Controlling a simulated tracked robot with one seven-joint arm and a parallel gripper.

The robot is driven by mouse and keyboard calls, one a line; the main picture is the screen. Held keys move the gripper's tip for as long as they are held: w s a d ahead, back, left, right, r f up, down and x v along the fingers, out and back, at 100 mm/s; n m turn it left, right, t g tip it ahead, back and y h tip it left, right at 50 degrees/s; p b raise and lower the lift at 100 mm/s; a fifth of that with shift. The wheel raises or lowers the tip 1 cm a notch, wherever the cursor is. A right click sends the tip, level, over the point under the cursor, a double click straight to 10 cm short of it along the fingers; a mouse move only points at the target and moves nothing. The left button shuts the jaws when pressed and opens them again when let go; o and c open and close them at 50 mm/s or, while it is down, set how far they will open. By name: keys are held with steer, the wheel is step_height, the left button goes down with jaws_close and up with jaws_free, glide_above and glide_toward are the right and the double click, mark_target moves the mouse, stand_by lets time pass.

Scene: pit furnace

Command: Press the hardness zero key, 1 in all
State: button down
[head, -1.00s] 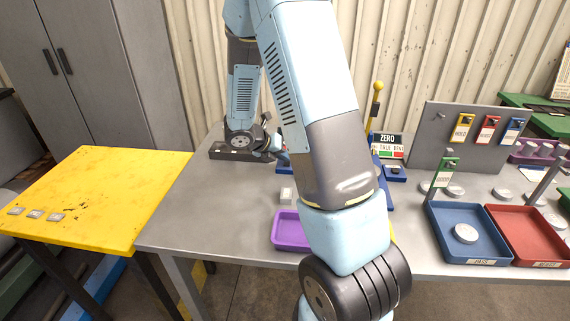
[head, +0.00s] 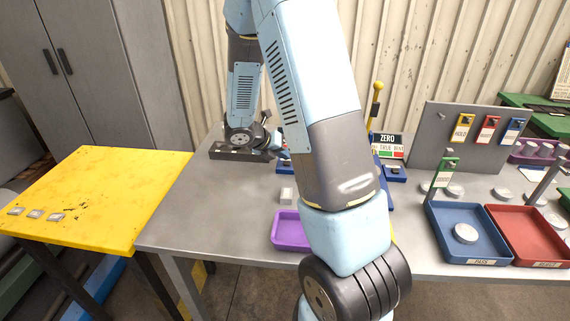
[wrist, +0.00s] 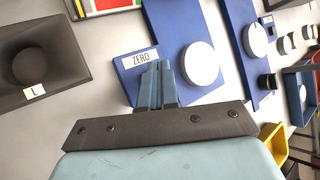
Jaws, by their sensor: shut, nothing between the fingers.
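The blue base (wrist: 128,82) with a white ZERO label (wrist: 139,58) lies just ahead of my gripper in the wrist view. My gripper (wrist: 157,68) is shut and empty, its fingertips over this base, just right of the label. I cannot tell whether the tips touch it. The fingers cover part of the base, and no separate key surface shows clearly. A white round disc (wrist: 199,63) sits on the blue base to the right of the fingers. In the head view my arm hides most of this area.
A dark block marked L (wrist: 35,91) lies left in the wrist view. Another blue device with a white disc (wrist: 255,39) is to the right. In the head view a purple tray (head: 288,231), blue tray (head: 458,254) and red tray (head: 518,246) stand along the front of the bench.

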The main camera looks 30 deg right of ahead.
mark_target(284, 163)
steer(key=shift+r, duration=0.25)
steer(key=shift+r, duration=2.5)
